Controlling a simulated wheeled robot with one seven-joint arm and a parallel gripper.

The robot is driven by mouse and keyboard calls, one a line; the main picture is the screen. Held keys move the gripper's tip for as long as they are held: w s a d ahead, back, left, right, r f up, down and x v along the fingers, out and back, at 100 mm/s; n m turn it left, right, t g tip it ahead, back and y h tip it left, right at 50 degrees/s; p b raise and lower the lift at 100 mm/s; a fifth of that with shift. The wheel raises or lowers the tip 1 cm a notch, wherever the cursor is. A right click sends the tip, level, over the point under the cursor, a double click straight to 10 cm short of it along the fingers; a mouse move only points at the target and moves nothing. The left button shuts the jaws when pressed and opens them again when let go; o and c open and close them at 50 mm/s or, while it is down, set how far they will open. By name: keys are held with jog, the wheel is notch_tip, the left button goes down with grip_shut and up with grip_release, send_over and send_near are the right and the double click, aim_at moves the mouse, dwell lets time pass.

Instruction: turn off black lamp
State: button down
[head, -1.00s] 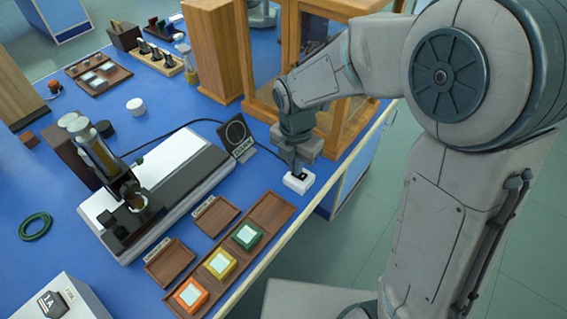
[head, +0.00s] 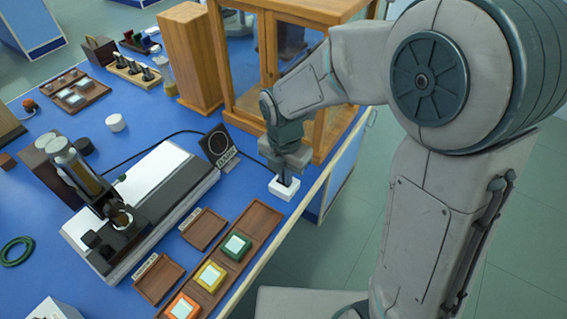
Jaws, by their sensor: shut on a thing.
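A small white switch box (head: 284,192) sits near the bench's right edge, with a dark part on top. My gripper (head: 284,181) points down onto it, its fingertips at the dark top and shut on it. The fingers hide most of that top, so I cannot tell the switch's position. A black panel with a ring and a white-lettered label (head: 219,147) stands upright behind and left of the box. A black cord (head: 166,138) runs along the bench behind the instrument towards the panel. I cannot tell whether any lamp is lit.
A wooden tray with green, yellow and orange blocks (head: 262,224) lies in front of the box. A white-based instrument (head: 163,182) with an upright tube stands left. A wooden glass-fronted cabinet (head: 238,102) stands close behind my gripper. A green ring (head: 16,262) lies far left.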

jog(key=shift+s+d+r+p, duration=0.1)
jog(key=shift+s+d+p, duration=0.15)
jog(key=shift+p, duration=0.3)
notch_tip(320, 180, up, 24)
jog(key=p, duration=0.4)
jog(key=shift+w+a, duration=0.25)
jog(key=shift+a, duration=0.15)
